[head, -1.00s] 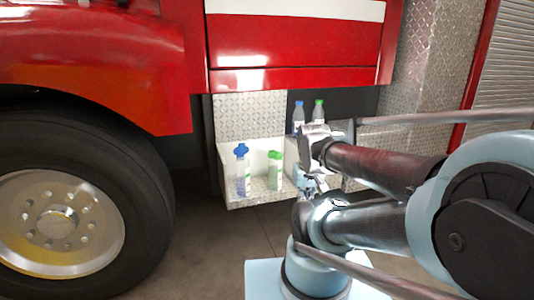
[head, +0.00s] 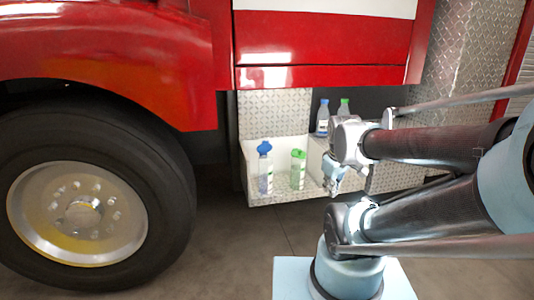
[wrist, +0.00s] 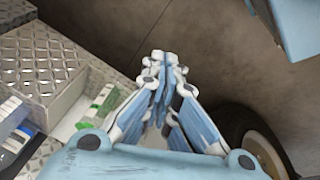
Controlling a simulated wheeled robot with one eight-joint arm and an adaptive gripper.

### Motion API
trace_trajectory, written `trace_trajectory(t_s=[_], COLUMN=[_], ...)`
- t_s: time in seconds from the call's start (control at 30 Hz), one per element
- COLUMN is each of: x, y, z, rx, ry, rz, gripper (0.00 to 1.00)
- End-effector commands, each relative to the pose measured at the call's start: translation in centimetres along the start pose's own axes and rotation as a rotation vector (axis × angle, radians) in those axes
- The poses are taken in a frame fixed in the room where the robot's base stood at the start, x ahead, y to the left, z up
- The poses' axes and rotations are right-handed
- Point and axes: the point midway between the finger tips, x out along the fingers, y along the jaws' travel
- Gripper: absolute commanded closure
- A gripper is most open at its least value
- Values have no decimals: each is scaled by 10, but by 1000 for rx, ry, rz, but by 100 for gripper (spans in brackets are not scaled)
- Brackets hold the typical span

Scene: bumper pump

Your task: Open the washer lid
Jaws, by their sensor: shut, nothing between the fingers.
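A clear bottle with a blue cap (head: 264,168) and one with a green cap (head: 298,170) stand upright on the low white step under the red truck. I cannot tell which cap, if any, is the washer lid. My gripper (head: 333,182) is shut and empty, just right of the front green-capped bottle in the head view. In the wrist view, the gripper (wrist: 162,60) is apart from a green-and-white bottle (wrist: 98,108), with blue items (wrist: 16,140) farther left.
The big truck wheel (head: 90,200) stands left of the step, with open floor (head: 230,240) in front. Red body panels (head: 325,40) overhang the step. A tread-plate wall (head: 465,60) rises at the right. In the wrist view, tread plate (wrist: 38,62) borders the compartment.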

Motion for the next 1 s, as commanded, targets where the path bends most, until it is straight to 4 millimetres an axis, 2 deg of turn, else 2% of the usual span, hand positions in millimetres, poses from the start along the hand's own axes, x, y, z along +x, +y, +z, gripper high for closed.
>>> trace_trajectory(t_s=[0.03, 0.2, 0.5, 0.77, 1.0], x=[0, 4, 14, 26, 38], y=[4, 17, 25, 17, -1], z=[-15, -59, -142, -216, -275], rx=[-117, -528, -1247, -1861, -2357], ry=[18, 69, 121, 116, 58], rz=[12, 72, 221, 398, 587], gripper=[100, 100, 100, 100, 100])
